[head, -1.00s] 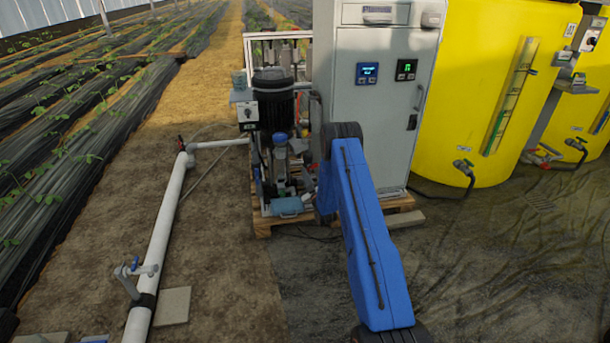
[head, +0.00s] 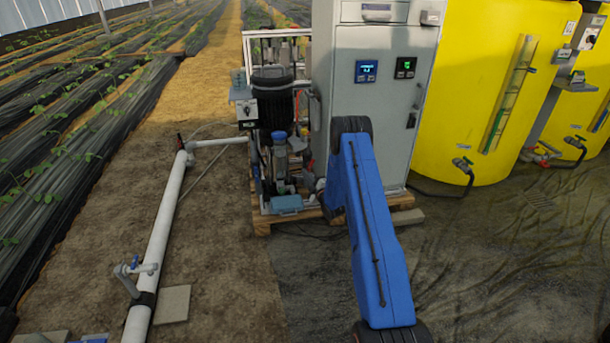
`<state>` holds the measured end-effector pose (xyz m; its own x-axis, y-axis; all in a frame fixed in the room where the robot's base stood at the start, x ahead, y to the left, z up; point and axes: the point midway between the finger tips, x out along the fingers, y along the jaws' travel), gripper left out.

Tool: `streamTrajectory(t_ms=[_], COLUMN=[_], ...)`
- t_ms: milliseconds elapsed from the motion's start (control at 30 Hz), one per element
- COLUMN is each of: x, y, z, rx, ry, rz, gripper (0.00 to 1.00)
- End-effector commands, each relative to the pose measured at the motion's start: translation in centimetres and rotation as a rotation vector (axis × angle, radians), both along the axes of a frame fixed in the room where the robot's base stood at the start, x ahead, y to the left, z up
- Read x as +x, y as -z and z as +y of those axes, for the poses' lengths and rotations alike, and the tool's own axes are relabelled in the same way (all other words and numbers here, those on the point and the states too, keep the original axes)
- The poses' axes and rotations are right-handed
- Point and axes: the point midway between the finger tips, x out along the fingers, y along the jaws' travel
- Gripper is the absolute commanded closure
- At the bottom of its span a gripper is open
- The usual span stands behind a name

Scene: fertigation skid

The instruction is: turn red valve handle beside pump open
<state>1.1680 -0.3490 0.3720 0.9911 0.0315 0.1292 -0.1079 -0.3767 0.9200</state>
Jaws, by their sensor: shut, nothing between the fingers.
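The pump (head: 272,110), with a dark ribbed motor, stands at the left front of the skid, beside the grey cabinet. A small red part (head: 307,165) shows low between the pump and my blue arm. It may be the red valve handle, but it is too small to tell its shape or whether it is turned. My arm rises from the bottom and bends in front of the cabinet's left side. My gripper cannot be made out; the arm and the crowded pipework hide that area.
The grey cabinet (head: 375,100) stands right behind my arm. The skid rests on a wooden pallet (head: 262,222). Yellow tanks (head: 485,90) stand at the right. A white pipe (head: 166,222) with a blue-handled valve (head: 136,268) runs along the left. Open ground lies in front of the pallet.

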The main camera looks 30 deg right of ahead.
Motion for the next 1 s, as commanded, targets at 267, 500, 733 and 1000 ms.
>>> streamTrajectory(t_ms=[267,500,733,1000], x=[-0.17,-0.28,-0.32,-0.33], y=[0.45,0.77,0.84,0.86], z=[-0.58,-0.94,-1.13,-1.18], rx=[-0.216,-0.29,-0.288,-0.287], ry=[0.001,0.001,0.001,0.001], rz=[0.061,0.083,0.082,0.082], gripper=[1.0,1.0,1.0,1.0])
